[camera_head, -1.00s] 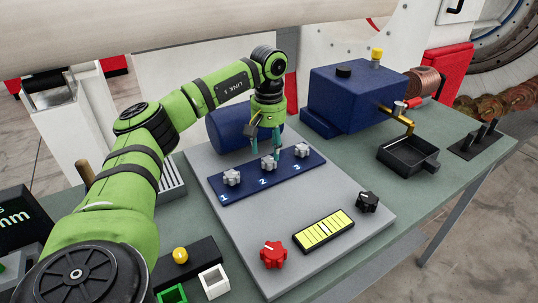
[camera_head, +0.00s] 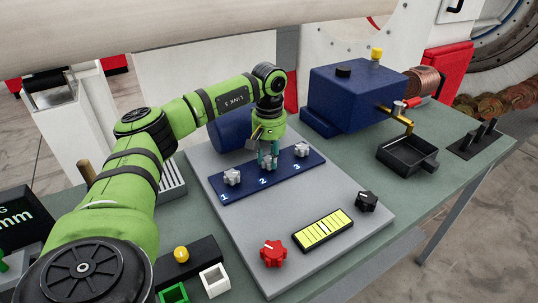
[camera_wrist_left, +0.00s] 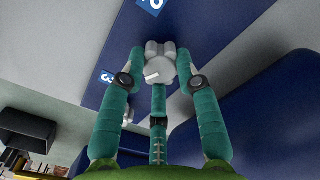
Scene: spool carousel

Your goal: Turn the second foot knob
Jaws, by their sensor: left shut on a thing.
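The second foot knob (camera_head: 266,166), light grey and lobed, stands on the blue strip (camera_head: 225,192) above the printed number 2. My left gripper (camera_head: 268,158) reaches down over it from above, with its teal fingers around the knob. In the left wrist view the fingers (camera_wrist_left: 160,72) press on the sides of the grey knob (camera_wrist_left: 158,68), and a white mark shows on its face. The knob is partly hidden by the fingers in the head view. Foot knob 1 (camera_head: 232,177) and foot knob 3 (camera_head: 302,150) stand free on either side. My right gripper is not in view.
A yellow level gauge (camera_head: 323,230), a red knob (camera_head: 273,253) and a black knob (camera_head: 367,201) sit on the grey plate (camera_head: 275,215) in front. A blue cylinder (camera_head: 228,130) lies close behind the strip. A blue box (camera_head: 350,98) and black tray (camera_head: 407,155) stand to the right.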

